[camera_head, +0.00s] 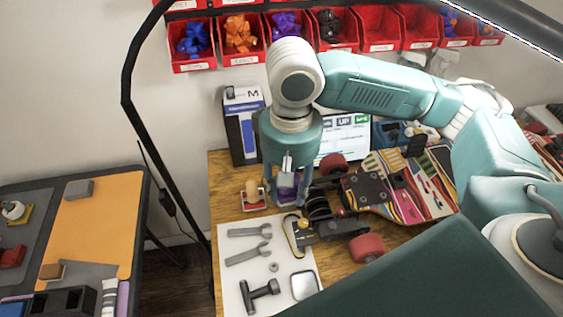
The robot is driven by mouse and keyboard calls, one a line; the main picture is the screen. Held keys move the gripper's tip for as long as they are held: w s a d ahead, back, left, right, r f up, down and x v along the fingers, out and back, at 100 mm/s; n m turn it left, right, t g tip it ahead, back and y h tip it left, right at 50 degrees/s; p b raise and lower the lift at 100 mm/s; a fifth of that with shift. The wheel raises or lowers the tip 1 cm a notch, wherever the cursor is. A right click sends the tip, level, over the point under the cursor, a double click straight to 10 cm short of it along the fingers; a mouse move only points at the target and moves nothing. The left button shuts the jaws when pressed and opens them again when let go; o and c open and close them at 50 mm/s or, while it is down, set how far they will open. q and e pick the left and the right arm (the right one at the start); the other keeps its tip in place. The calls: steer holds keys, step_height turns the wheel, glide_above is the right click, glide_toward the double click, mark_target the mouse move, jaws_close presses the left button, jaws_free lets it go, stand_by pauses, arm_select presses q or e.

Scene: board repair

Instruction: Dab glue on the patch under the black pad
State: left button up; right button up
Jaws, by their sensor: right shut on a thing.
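My right gripper (287,198) comes down over the back left of the wooden bench and is shut on a small purple thing with a pale grey top (288,186). Its fingers partly cover this thing, so I cannot tell whether it is the glue. A colourful striped skateboard deck (403,206) lies to the right of the gripper. A dark plate with holes (372,189) is on the deck and may be the black pad. I cannot make out a patch under it. My left gripper is not in view.
A truck with red wheels (366,248) lies at the deck's near left. A white mat (236,271) holds wrenches and a T-shaped tool. A small wooden-topped thing (252,190) stands left of the gripper. Red bins (191,66) hang behind. An orange-topped table (98,215) is at the left.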

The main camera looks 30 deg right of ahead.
steer(key=w+f+m+p, duration=0.5)
steer(key=w, duration=0.6)
arm_select(q)
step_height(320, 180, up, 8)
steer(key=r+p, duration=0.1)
steer(key=p, duration=0.2)
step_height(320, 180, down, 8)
steer(key=b, duration=0.8)
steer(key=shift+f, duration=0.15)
arm_select(e)
steer(key=d+f+m, duration=0.1)
steer(key=d+f, duration=0.1)
steer(key=f, duration=0.3)
steer(key=w+d+f+m, duration=0.1)
steer(key=d+f, duration=0.1)
steer(key=f, duration=0.4)
steer(key=w+d+f+m, duration=0.1)
steer(key=d+f, duration=0.2)
steer(key=f, duration=0.3)
steer(key=shift+w+f, duration=0.2)
steer(key=shift+w, duration=0.05)
steer(key=shift+a, duration=0.1)
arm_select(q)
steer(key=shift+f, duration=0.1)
arm_select(e)
steer(key=shift+f, duration=0.5)
